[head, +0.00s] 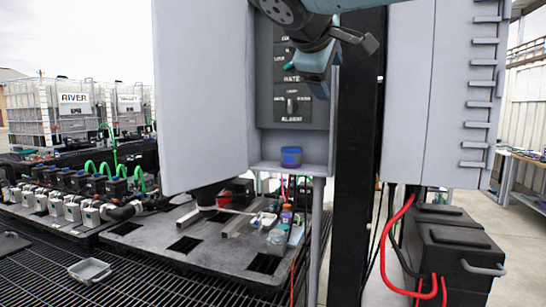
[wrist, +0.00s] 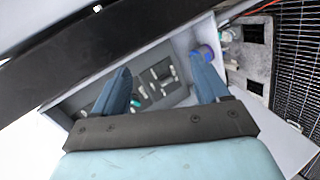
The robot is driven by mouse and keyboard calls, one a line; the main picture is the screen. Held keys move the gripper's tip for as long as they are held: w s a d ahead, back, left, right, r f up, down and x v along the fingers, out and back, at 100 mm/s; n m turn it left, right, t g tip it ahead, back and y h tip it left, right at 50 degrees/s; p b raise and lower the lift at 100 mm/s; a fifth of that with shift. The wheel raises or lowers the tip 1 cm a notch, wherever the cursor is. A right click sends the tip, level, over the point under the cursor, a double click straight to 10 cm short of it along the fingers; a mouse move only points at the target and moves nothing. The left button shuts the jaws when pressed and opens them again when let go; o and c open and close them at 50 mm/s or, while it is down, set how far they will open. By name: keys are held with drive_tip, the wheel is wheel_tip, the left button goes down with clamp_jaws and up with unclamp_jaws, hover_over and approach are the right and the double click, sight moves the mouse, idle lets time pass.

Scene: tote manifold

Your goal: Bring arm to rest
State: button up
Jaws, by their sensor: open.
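My gripper (head: 312,66) is at the top of the head view, in front of the upper part of a dark control panel (head: 305,122) set in a grey cabinet. In the wrist view my gripper (wrist: 161,66) has its two blue fingers wide apart, with nothing between them. The panel (wrist: 155,88) shows behind and between the fingers. My arm hides part of the panel's upper labels.
A blue cup-like object (head: 291,157) stands on the ledge below the panel. A dark post (head: 357,150) rises just right of it. An open grey cabinet door (head: 203,95) is at left.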

drive_tip(key=s+d+f+m+g+y, duration=0.1)
drive_tip(key=s+d+f+m+g, duration=0.1)
drive_tip(key=f, duration=0.8)
drive_tip(key=s+d+f+m+g+y, duration=0.2)
drive_tip(key=s+d+f+m, duration=0.3)
drive_tip(key=f, duration=0.6)
drive_tip(key=s+d+f+m+g+y, duration=0.2)
drive_tip(key=s+d+f, duration=0.4)
drive_tip(key=f, duration=0.4)
drive_tip(key=shift+s+f+m, duration=0.3)
drive_tip(key=shift+s+m, duration=0.1)
drive_tip(key=shift+m, duration=0.5)
